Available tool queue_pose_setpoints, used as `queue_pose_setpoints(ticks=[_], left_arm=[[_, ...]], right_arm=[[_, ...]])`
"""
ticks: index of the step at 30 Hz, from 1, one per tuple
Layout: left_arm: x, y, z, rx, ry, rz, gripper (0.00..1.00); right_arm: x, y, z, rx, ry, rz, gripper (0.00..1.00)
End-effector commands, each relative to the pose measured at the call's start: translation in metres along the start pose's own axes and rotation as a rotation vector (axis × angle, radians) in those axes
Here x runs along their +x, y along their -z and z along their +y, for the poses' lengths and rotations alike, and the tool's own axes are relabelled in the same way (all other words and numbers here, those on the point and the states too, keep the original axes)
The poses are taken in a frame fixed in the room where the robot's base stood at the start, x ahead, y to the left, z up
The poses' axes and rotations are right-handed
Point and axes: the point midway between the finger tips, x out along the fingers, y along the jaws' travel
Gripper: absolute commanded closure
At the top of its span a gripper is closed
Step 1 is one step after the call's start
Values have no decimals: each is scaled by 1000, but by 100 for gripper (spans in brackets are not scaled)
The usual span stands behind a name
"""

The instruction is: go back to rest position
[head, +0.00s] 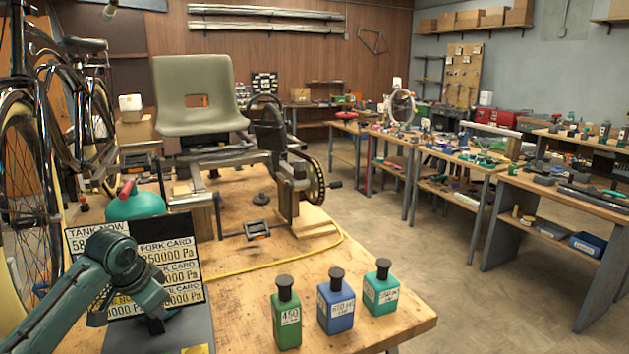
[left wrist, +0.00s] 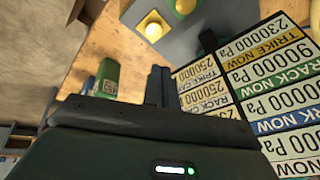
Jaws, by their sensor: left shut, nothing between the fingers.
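My left arm comes in from the lower left in the head view, and its gripper (head: 155,323) hangs low in front of the card board (head: 185,228). In the left wrist view the dark fingers (left wrist: 158,78) are together with nothing between them. The board carries white and yellow pressure cards and also fills the right of the left wrist view (left wrist: 250,85). A green bottle (left wrist: 107,76) shows beside the fingers there, apart from them. My right gripper is in neither view.
The wooden bench (head: 400,315) holds a green bottle (head: 286,315), a blue bottle (head: 336,303) and a teal bottle (head: 381,288) at its front. A teal tank (head: 135,205) stands behind the board. The trike frame with its grey seat (head: 197,95) is further back. The floor (head: 450,260) right of the bench is clear.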

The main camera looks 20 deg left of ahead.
Motion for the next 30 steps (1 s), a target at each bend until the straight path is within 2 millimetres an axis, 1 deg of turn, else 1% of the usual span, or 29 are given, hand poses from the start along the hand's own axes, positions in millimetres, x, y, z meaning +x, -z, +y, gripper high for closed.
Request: queue_pose_setpoints(ticks=[1, 2, 3, 5, 6, 9, 12, 15, 18, 21, 24, 30], left_arm=[[24, -13, 37, 32, -21, -23, 100], [34, -21, 56, 45, -26, -32, 100], [47, -32, 82, 61, -35, -42, 100], [61, -50, 122, 77, -50, -50, 100], [67, -63, 149, 83, -60, -52, 100], [71, -94, 208, 74, -84, -49, 100], [64, -117, 248, 42, -98, -41, 100], [54, -135, 275, 1, -106, -34, 100], [41, -150, 295, -44, -109, -29, 100], [27, -162, 310, -96, -108, -26, 100], [13, -175, 320, -152, -102, -28, 100], [45, -159, 326, -136, -104, 82, 100]], right_arm=[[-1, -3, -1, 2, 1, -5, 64], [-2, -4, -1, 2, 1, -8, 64], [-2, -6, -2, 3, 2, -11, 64], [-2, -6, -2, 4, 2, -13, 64], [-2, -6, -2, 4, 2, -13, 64], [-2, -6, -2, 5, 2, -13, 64], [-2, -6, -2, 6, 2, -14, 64], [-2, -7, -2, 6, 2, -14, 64], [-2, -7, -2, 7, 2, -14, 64], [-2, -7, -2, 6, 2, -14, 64], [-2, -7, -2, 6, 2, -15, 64], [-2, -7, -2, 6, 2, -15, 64]])
